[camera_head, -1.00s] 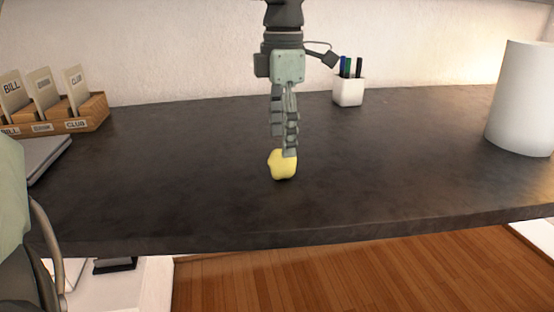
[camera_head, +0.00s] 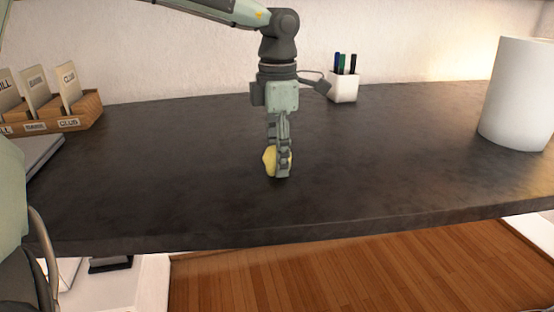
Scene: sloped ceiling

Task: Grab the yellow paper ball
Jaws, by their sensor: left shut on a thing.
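The yellow paper ball (camera_head: 268,161) rests on the dark desk (camera_head: 180,165), near its middle. My left gripper (camera_head: 279,170) points straight down with its fingers around the ball, shut on it. The fingers hide the right part of the ball. The fingertips are at about the height of the desk top. My right gripper does not show.
A white pen cup (camera_head: 343,88) stands at the back. A large white cylinder (camera_head: 516,95) stands at the right. A wooden card holder (camera_head: 84,115) and a grey flat item (camera_head: 38,152) are at the left. The desk around the ball is clear.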

